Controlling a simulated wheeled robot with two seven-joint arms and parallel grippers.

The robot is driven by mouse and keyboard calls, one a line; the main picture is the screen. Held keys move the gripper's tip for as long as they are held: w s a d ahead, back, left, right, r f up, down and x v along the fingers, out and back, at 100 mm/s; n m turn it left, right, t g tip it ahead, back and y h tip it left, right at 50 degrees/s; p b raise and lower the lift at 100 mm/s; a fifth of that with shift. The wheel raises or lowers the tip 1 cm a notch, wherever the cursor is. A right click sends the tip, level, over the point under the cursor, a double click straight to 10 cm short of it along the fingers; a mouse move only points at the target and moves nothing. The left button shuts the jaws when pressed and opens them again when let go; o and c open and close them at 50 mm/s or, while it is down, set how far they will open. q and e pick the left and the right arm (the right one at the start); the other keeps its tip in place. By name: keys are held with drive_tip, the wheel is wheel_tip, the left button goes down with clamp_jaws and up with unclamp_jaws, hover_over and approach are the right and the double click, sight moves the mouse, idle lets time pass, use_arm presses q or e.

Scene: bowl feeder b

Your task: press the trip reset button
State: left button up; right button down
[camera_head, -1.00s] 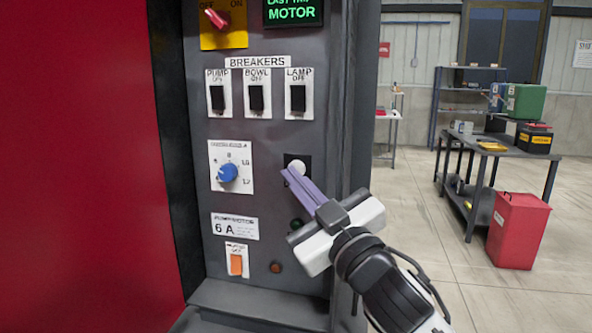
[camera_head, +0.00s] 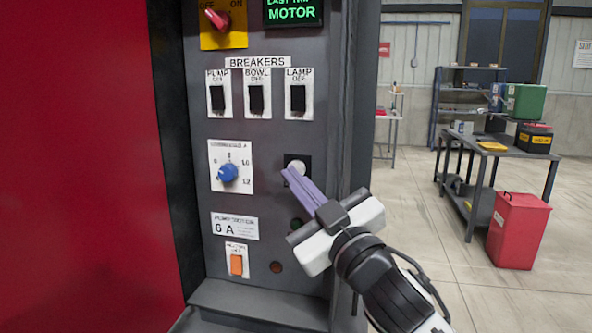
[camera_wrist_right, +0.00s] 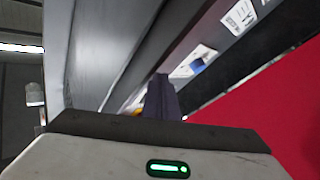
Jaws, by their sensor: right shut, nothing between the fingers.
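The control panel (camera_head: 270,140) is dark grey and upright. A round white button (camera_head: 297,165) on a black square plate sits right of the blue dial; its label cannot be read. My right gripper (camera_head: 287,173) is shut and empty, its purple fingers pointing up and left. In the head view the fingertips overlap the lower edge of the white button; whether they touch it I cannot tell. In the right wrist view the shut fingers (camera_wrist_right: 161,97) point toward the panel, and the button is hidden. My left gripper is not in view.
A red wall (camera_head: 80,150) stands left. Open floor, a workbench (camera_head: 500,146) and a red bin (camera_head: 518,230) lie right.

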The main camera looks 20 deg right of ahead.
drive_tip(key=shift+w+d, duration=0.1)
drive_tip(key=shift+w+d, duration=0.15)
drive_tip(key=shift+w, duration=0.1)
drive_tip(key=shift+w+d+p, duration=0.3)
drive_tip(key=shift+w+d, duration=0.1)
drive_tip(key=shift+w, duration=0.1)
idle(1.2)
drive_tip(key=shift+s, duration=0.1)
drive_tip(key=shift+s+a, duration=0.4)
drive_tip(key=shift+s, duration=0.25)
